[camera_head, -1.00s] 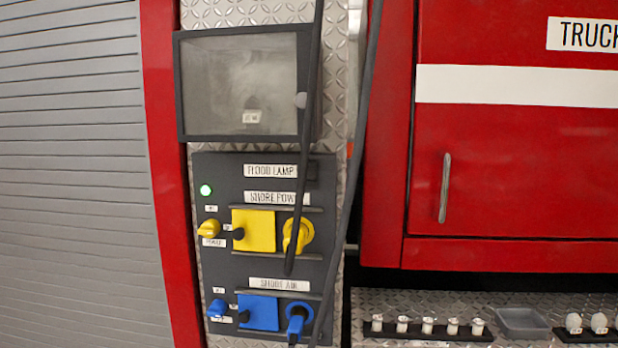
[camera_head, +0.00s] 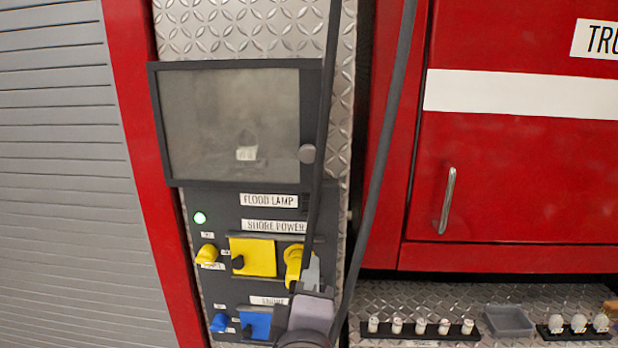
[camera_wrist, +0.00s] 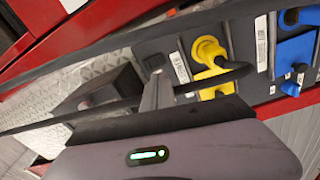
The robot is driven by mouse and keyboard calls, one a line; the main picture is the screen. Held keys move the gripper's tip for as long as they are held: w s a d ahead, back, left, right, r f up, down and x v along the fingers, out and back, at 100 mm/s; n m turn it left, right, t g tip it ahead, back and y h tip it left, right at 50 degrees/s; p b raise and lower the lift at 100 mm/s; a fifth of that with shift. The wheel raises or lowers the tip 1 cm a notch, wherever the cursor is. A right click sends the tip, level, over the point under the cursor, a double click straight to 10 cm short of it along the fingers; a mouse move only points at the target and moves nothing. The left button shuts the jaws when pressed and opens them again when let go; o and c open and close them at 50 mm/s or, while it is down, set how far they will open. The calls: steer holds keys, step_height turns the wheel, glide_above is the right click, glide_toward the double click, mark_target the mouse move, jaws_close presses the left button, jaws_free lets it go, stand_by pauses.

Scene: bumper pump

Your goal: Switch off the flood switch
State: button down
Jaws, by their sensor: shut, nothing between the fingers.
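A flood switch is not clearly visible. A dark-framed box with a cloudy pane (camera_head: 230,120) is closed, with a round grey knob (camera_head: 308,154) at its right edge. A dim shape with a pale label (camera_head: 246,153) shows through the pane. Below it is the FLOOD LAMP label (camera_head: 268,200), with a small dark square (camera_head: 306,204) at its right. My gripper (camera_head: 313,268) is shut and empty, in front of the panel's lower right, below that label. In the wrist view, my gripper's grey fingers (camera_wrist: 157,92) point toward the panel.
Yellow SHORE POWER fittings (camera_head: 253,257) and blue fittings (camera_head: 256,325) are below. A green light (camera_head: 200,218) glows at left. A red cabinet (camera_head: 520,180) stands at right, above a shelf with bulbs.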

mark_target(314, 201)
steer(key=shift+s+a+r+n+t+h, duration=0.15)
steer(key=shift+r+n+t, duration=0.1)
steer(key=shift+r+n, duration=0.25)
steer(key=shift+s+a+r+n+t+h, duration=0.15)
steer(key=shift+r+n+t, duration=0.1)
steer(key=shift+r+n, duration=0.2)
steer(key=shift+r+p, duration=0.1)
steer(key=shift+p, duration=0.2)
steer(key=w+p, duration=0.1)
steer(key=w, duration=0.3)
steer(key=w+r+p, duration=0.1)
steer(key=w, duration=0.4)
steer(key=w+p, duration=0.1)
steer(key=w, duration=0.3)
steer(key=shift+w+d+r, duration=0.2)
steer(key=shift+r, duration=0.05)
steer(key=shift+w, duration=0.3)
